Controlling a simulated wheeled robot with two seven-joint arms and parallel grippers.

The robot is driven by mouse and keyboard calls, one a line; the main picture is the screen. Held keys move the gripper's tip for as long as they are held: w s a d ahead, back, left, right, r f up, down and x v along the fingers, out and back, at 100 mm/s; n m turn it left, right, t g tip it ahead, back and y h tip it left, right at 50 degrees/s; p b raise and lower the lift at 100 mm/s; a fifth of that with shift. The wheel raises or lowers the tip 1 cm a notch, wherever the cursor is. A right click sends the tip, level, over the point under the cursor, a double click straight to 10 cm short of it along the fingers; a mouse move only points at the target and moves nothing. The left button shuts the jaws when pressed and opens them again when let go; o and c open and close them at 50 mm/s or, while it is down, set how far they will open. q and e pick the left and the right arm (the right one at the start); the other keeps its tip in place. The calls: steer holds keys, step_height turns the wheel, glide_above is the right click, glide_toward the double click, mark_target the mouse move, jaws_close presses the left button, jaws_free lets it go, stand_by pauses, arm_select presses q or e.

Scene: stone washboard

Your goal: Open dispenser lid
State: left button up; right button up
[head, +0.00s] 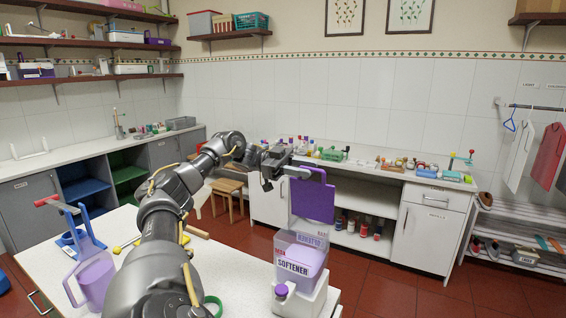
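The softener dispenser (299,262) stands on the near white counter at the right. It is a clear tub of purple liquid on a white base, with a purple cap (281,290) low on its front. Its purple lid (313,201) stands up above the tub, raised from the opening. My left gripper (277,172) is at the upper left of the lid, close to its top edge. Its fingers are small and partly overlap, so I cannot tell if they are open or touch the lid. My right gripper is not in view.
A purple jug (94,279) and a blue stand with a red handle (78,236) are at the left of the near counter (242,262). A wooden stool (228,190) stands behind. The back counter (383,174) holds several bottles and small items.

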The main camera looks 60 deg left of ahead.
arm_select(q)
steer(key=p+v, duration=0.2)
steer(key=v, duration=0.7)
steer(key=shift+s+a+f, duration=0.1)
steer(key=shift+s, duration=0.1)
stand_by(0.5)
